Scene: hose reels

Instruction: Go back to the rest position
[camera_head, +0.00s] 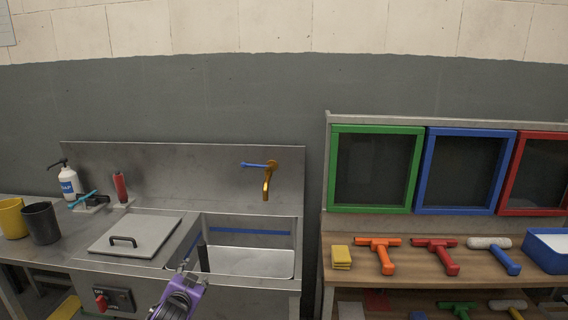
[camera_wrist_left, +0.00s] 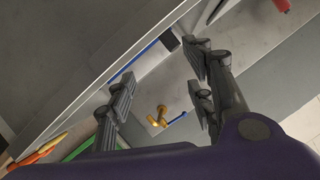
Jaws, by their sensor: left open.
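My left gripper (camera_head: 186,271) comes in at the bottom of the head view, on a purple wrist, in front of the sink's front edge. In the left wrist view its dark fingers (camera_wrist_left: 158,84) stand apart with nothing between them. The gripper is open and empty. The sink basin (camera_head: 248,262) lies just behind and to the right of it. The orange tap (camera_head: 267,182) with a blue lever is on the steel backsplash, and it also shows in the left wrist view (camera_wrist_left: 158,117). My right gripper is not in view.
A steel lid with a black handle (camera_head: 134,245) lies left of the basin. A yellow cup, a black cup (camera_head: 41,223) and a white bottle (camera_head: 69,184) stand at the far left.

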